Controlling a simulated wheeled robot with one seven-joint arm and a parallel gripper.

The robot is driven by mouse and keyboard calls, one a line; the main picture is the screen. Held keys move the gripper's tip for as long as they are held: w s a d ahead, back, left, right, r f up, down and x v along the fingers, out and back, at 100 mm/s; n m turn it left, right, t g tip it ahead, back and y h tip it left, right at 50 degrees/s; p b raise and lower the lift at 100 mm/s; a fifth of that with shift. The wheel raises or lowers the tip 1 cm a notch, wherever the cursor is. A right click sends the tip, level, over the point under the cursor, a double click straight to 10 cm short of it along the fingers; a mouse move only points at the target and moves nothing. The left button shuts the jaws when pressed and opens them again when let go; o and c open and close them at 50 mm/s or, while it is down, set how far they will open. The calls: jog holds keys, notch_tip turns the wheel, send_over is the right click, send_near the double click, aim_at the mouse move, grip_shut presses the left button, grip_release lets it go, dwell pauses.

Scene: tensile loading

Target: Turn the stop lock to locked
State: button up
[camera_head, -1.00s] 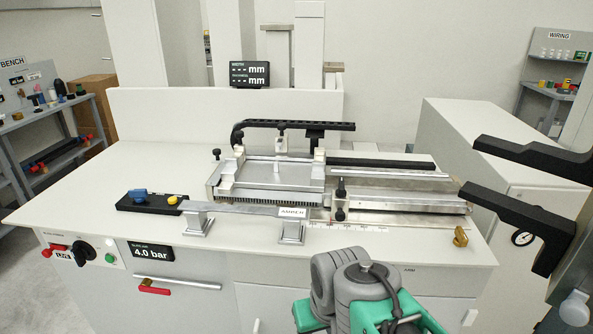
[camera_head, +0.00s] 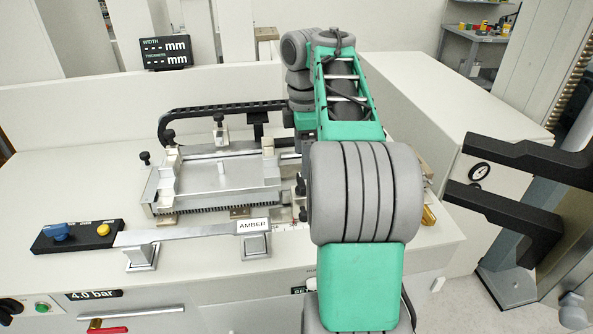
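A steel carriage (camera_head: 217,170) sits on the bench with a toothed front edge and small black knobs. A stop with black knobs (camera_head: 300,187) stands at its right end, just left of my arm and partly covered by it. I cannot tell which part is the stop lock or whether it is locked. A brass piece (camera_head: 429,215) shows at the bench's right, partly behind my arm. My arm reaches over the right part of the machine, and its wrist bends down behind the carriage's right end. My gripper is hidden behind my own arm.
A bar labelled AMBER (camera_head: 254,227) rests on two metal stands at the front. A black block with blue and yellow knobs (camera_head: 78,235) is at front left. A black cable chain (camera_head: 225,108) runs behind the carriage. Black prongs (camera_head: 515,205) jut in from the right.

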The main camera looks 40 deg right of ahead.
aim_at(301, 179)
jog(key=f+b, duration=0.2)
jog(key=f, duration=0.1)
jog(key=f+b, duration=0.3)
jog(key=shift+a+f, duration=0.2)
jog(key=shift+f, duration=0.15)
jog(key=shift+w, duration=0.1)
jog(key=c, duration=1.4)
